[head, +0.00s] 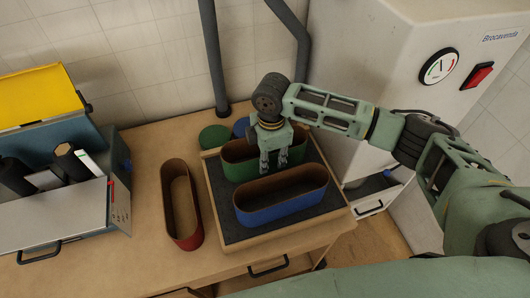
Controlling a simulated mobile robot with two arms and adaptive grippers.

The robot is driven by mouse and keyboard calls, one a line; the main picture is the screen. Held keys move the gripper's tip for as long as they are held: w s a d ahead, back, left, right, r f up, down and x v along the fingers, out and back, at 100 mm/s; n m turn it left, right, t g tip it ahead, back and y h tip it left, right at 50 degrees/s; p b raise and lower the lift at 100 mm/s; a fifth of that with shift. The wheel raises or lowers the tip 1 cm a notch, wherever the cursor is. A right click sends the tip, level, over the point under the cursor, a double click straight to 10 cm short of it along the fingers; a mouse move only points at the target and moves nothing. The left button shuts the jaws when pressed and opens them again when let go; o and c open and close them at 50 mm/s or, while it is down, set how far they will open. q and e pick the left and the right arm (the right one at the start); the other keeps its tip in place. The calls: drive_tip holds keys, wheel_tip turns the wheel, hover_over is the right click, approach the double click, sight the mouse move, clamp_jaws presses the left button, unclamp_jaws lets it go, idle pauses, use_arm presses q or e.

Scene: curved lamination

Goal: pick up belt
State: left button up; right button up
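Three oval belts stand as upright loops with brown insides. The green belt (238,170) is at the back of a tray with a dark mat (222,203). The blue belt (283,209) is in front of it on the same mat. The red belt (189,241) stands on the wooden bench, left of the tray. My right gripper (274,164) points down at the green belt, with its two fingers apart and nothing seen between them. I cannot tell whether a finger touches the belt wall. The gripper hides part of the green belt. My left gripper is not in view.
A toolbox (60,215) with a yellow part takes up the left of the bench (145,150). A green disc (214,136) and a blue disc (241,126) lie behind the tray. Grey pipes (213,60) and a white cabinet (365,50) stand behind.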

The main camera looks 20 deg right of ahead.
drive_tip(key=shift+w, duration=0.1)
clamp_jaws()
drive_tip(key=shift+r, duration=0.1)
